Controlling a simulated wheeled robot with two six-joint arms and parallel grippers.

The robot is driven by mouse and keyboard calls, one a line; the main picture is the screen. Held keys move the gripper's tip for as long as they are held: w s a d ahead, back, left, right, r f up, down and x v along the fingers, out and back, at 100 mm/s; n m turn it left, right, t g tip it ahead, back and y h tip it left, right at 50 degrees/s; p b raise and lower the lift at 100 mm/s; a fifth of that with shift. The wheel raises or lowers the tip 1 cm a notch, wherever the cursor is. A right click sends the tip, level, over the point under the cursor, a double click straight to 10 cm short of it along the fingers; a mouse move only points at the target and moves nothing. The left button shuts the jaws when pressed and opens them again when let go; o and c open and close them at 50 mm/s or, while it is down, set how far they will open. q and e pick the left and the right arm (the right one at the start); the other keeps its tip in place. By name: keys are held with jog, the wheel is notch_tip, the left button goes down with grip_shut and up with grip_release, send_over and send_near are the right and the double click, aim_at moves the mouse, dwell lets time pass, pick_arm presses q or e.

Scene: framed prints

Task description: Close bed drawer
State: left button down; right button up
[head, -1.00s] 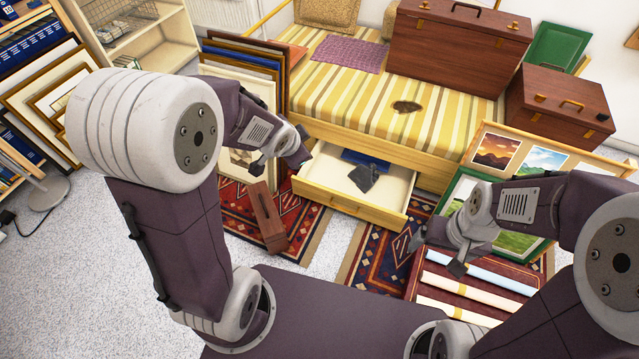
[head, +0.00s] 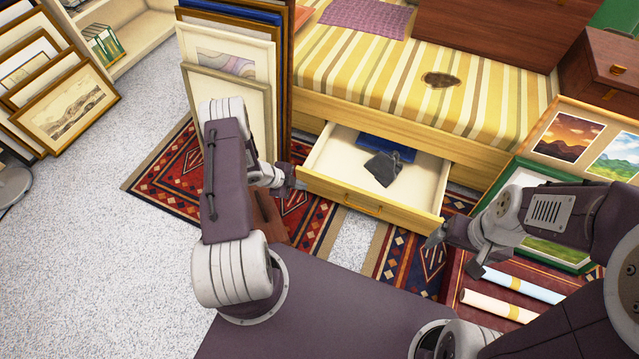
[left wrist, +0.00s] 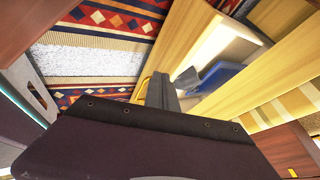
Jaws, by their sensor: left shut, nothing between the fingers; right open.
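The bed drawer (head: 428,184) stands pulled out from the wooden bed base (head: 470,160). It holds a dark grey cloth (head: 383,168) and a blue item (head: 372,143). My left gripper (head: 302,184) is shut and empty, at the left end of the drawer's front panel. In the left wrist view, the shut fingers (left wrist: 160,92) lie close to the drawer's wooden front (left wrist: 180,45); I cannot tell whether they touch it. My right gripper (head: 452,254) is open and empty, in front of the drawer's right end, apart from it.
Framed prints (head: 230,100) lean left of the drawer. A print board (head: 560,135) and a green frame (head: 545,250) stand to the right. Rolled papers (head: 500,303) lie near my right arm.

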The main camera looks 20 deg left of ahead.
pick_arm(q)
jog(key=b, duration=0.6)
send_near(326, 184)
notch_tip(326, 184, down, 4)
jog(key=s+d, duration=0.2)
jog(key=w+b, duration=0.2)
jog(key=w, duration=0.2)
jog(key=shift+r, duration=0.15)
pick_arm(e)
notch_tip(326, 184, down, 8)
jog(key=shift+f, duration=0.25)
pick_arm(q)
jog(key=shift+w, duration=0.1)
